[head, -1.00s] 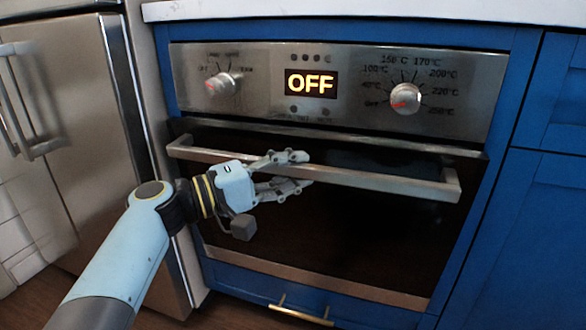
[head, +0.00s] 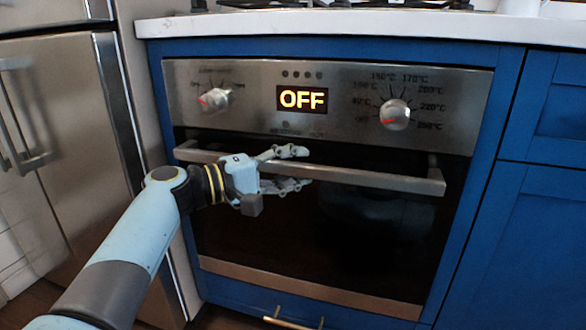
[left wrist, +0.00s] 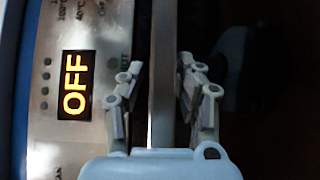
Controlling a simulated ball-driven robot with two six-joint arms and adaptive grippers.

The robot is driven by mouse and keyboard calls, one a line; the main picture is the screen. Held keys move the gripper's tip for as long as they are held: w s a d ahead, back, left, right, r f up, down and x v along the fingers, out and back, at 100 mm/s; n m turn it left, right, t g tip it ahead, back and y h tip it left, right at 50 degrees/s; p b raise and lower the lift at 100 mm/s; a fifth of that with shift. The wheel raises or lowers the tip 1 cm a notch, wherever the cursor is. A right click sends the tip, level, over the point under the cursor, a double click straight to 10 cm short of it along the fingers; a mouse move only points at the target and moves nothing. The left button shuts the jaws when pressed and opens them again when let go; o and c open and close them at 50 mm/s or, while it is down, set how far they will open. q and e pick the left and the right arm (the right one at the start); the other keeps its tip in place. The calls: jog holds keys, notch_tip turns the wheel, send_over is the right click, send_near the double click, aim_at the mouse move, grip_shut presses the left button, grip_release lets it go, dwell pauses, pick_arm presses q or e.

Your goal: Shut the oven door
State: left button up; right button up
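The oven door (head: 300,235) has dark glass and stands upright under the steel control panel (head: 345,105). It looks flush or nearly flush with the oven front; I cannot tell whether a small gap remains. The steel handle (head: 385,180) runs across its top. My left gripper (head: 300,168) is at the handle's left half, one finger above the bar and one below. In the left wrist view the fingers (left wrist: 160,64) lie on both sides of the handle (left wrist: 163,25), spread, with a gap visible on the panel side. My right gripper is out of view.
Blue cabinets (head: 540,230) flank the oven on the right, and a steel fridge (head: 70,130) stands on the left. A white worktop (head: 350,24) runs above. A drawer with a brass handle (head: 290,321) is below the door.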

pick_arm(q)
jog(key=shift+o, duration=0.7)
jog(key=shift+s, duration=0.1)
jog(key=v, duration=1.2)
